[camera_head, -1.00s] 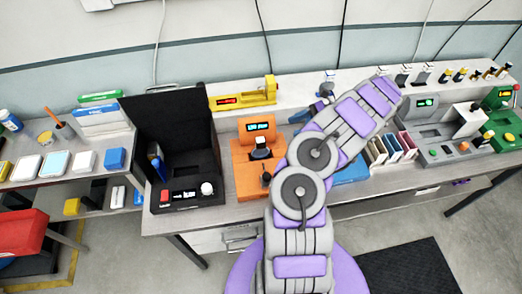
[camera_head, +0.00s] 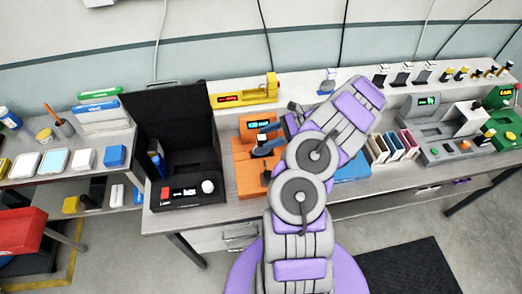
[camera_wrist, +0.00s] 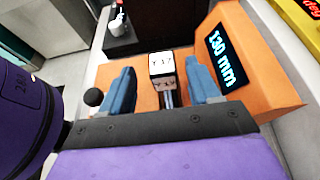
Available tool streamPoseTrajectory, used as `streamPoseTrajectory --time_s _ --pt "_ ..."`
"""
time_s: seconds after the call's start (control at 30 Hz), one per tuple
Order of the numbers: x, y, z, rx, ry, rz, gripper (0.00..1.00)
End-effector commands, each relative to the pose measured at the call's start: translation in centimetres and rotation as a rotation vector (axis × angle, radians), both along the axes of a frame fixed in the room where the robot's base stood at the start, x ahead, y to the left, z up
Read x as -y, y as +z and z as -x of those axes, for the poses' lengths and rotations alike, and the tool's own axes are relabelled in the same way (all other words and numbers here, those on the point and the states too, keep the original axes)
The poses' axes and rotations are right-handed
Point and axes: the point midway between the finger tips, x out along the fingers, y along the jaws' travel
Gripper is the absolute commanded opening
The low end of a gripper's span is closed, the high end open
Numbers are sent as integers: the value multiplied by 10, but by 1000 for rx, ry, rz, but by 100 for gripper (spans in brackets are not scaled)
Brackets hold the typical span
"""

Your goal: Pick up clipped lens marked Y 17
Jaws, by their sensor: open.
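My gripper (camera_wrist: 160,70) is open, with one blue finger on each side of the lens. Gaps show between the fingers and the block. In the head view my gripper (camera_head: 266,146) is over the orange device (camera_head: 243,160), and its fingers largely hide the lens.
The orange device's display (camera_wrist: 221,58) reads 130 mm. A black open booth (camera_head: 183,170) stands to its left. A yellow instrument (camera_head: 242,96) lies behind it. A grey console (camera_head: 440,140) and several upright dark holders (camera_head: 402,74) are farther right.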

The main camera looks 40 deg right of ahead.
Motion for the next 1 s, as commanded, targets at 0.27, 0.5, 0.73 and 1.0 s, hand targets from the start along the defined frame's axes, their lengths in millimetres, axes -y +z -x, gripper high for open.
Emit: streamPoseTrajectory --time_s 0.27,0.5,0.73,1.0 --pt "-14 -11 -11 -1 1 -3 62" --pt "-40 -22 -26 -1 2 0 62" --pt "-40 -22 -27 0 0 0 61" --pt "-38 -23 -27 0 0 -1 35"
